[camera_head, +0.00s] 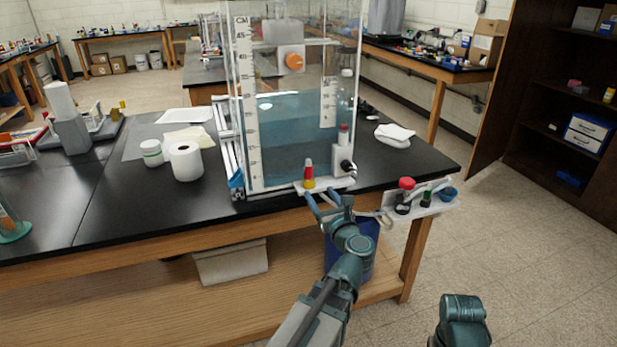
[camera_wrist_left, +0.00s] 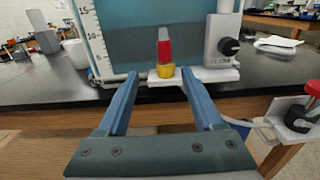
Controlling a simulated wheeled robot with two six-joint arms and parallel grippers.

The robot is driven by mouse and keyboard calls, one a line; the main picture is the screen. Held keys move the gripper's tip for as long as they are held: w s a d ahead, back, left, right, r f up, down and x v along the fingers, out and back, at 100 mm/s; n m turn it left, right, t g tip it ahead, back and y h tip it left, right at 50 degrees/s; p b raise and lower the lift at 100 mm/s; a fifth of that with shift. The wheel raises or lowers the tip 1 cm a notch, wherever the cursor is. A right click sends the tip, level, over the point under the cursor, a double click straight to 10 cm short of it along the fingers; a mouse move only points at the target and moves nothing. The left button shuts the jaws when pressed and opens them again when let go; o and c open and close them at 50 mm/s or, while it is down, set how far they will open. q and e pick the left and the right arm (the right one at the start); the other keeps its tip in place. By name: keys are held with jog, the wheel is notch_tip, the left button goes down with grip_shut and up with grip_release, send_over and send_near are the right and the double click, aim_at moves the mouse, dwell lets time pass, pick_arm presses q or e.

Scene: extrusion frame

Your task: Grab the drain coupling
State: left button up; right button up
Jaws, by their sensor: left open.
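The drain coupling (camera_head: 309,175), red above and yellow at its base, stands upright on a small white ledge at the front foot of the clear water tank. It also shows in the left wrist view (camera_wrist_left: 165,55), with a grey tip on top. My left gripper (camera_head: 321,194) is open and empty, its blue fingers pointing at the coupling from the front. In the left wrist view the coupling appears between and just beyond the fingertips (camera_wrist_left: 160,76). Contact does not show. My right gripper is out of view.
The tank (camera_head: 290,120) holds blue water and stands on the black bench. A white block with a black knob (camera_wrist_left: 224,45) is just right of the coupling. A side shelf with a red-topped valve (camera_head: 406,184) juts from the bench's right end. A white roll (camera_head: 186,162) stands left.

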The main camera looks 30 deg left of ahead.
aim_at(311, 173)
pick_arm(q)
jog(key=x, duration=0.7)
jog(key=shift+w+a, duration=0.2)
jog(key=shift+w, duration=0.1)
jog(key=shift+w+d+r+p+x, duration=0.1)
jog(key=shift+x, duration=0.65)
jog(key=shift+w+d+r+p+x, duration=0.1)
jog(key=shift+w+x, duration=0.05)
jog(key=shift+x, duration=0.6)
jog(key=shift+w+d+r+p+x, duration=0.1)
jog(key=shift+x, duration=0.65)
jog(key=shift+w+a, duration=0.2)
jog(key=shift+a, duration=0.15)
jog(key=shift+c, duration=0.3)
grip_shut()
